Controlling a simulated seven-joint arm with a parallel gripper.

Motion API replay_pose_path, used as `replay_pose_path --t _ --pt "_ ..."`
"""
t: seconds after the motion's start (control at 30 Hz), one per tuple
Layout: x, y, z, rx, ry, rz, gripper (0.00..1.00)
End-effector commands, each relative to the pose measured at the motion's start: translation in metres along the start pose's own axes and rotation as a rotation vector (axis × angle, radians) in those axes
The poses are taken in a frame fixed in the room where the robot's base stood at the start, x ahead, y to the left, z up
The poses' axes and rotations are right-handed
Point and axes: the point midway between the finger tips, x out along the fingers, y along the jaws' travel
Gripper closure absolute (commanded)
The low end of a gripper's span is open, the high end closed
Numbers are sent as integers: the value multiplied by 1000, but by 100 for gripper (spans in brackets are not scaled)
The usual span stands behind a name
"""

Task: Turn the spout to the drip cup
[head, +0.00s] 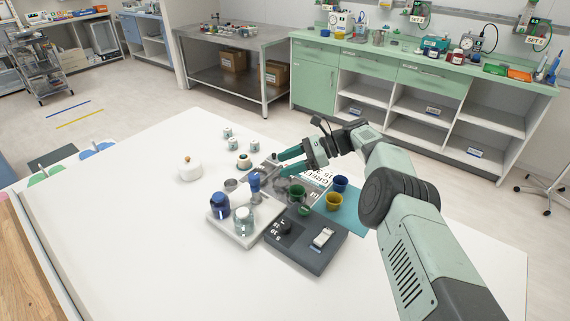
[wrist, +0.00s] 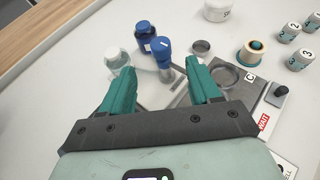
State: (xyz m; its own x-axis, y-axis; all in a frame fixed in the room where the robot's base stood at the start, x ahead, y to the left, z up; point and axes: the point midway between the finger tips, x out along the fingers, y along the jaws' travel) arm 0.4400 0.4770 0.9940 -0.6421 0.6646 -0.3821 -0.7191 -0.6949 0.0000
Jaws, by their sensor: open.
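A blue-topped upright piece (head: 254,182), which looks like the spout, stands at the back of a pale tray (head: 232,234). Its blue head (wrist: 161,47) shows beyond my fingers in the wrist view; which way any outlet points is unclear. A small grey round cup (head: 231,185), perhaps the drip cup, sits beside it, and it also shows in the wrist view (wrist: 201,48). My gripper (head: 279,165) is open and empty, above the table and apart from the blue-topped piece. In the wrist view its teal fingers (wrist: 158,68) are spread wide.

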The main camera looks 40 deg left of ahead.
Motion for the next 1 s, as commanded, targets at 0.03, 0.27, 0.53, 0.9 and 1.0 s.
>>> replay_pose_path --t 0.03,0.27,0.53,0.9,1.0 --pt "0 0 0 0 0 0 38" --pt "-6 -2 -3 -7 -78 -56 73" --pt "-36 -2 -23 19 -281 -383 100" --pt "-54 52 -70 196 -215 -714 100" --pt "-52 62 -76 218 -193 -732 100"
